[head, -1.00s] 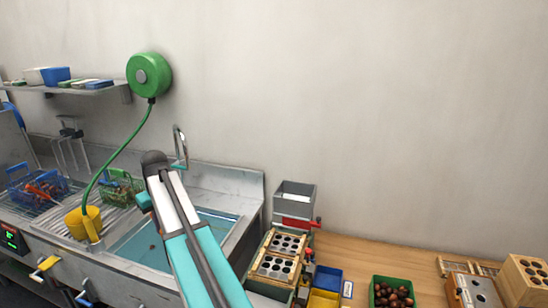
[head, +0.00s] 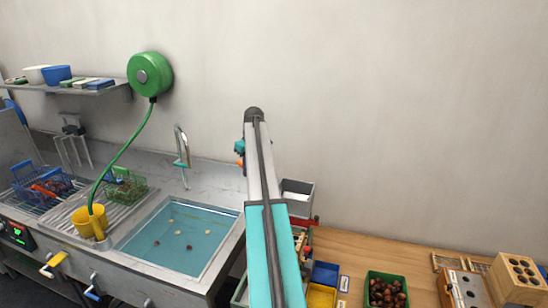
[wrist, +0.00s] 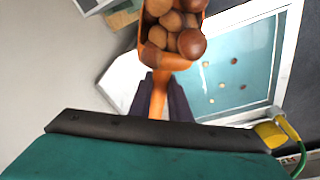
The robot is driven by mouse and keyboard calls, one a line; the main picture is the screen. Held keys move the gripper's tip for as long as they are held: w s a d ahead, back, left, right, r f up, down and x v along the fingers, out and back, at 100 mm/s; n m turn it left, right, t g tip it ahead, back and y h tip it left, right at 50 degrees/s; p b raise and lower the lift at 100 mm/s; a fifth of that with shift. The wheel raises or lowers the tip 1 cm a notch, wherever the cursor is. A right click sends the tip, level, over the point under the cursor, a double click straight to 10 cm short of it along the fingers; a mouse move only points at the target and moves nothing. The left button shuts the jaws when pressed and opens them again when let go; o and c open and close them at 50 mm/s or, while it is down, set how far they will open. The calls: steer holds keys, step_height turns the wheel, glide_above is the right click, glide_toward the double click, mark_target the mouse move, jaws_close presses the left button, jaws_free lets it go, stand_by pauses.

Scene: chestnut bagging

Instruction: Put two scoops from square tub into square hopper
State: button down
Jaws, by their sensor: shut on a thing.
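My gripper (wrist: 165,88) is shut on the handle of an orange scoop (wrist: 158,104). The scoop's bowl is heaped with brown chestnuts (wrist: 175,22) in the wrist view. In the head view the gripper is mostly hidden behind my arm; a bit of orange scoop (head: 240,163) shows at its left, high near the sink's right end. The grey square hopper (head: 300,188) stands right of my arm, partly covered by it. A green square-looking tub (head: 372,300) with chestnuts sits on the wooden bench at the lower right.
The sink (head: 232,222) holds water with several small pieces in it. Blue (head: 326,273) and yellow (head: 321,296) bins stand between hopper and tub. Wooden hole blocks (head: 520,280) are at far right. A green hose reel (head: 149,76) hangs on the wall above the sink.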

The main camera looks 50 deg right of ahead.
steer(key=s+d+r+p, duration=0.1)
steer(key=s+d, duration=0.4)
steer(key=d, duration=0.5)
steer(key=shift+s+d+r, duration=0.15)
steer(key=shift+d+r, duration=0.2)
steer(key=shift+d, duration=0.05)
steer(key=shift+s+f+t, duration=0.1)
steer(key=shift+s+t, duration=0.05)
steer(key=shift+t, duration=0.15)
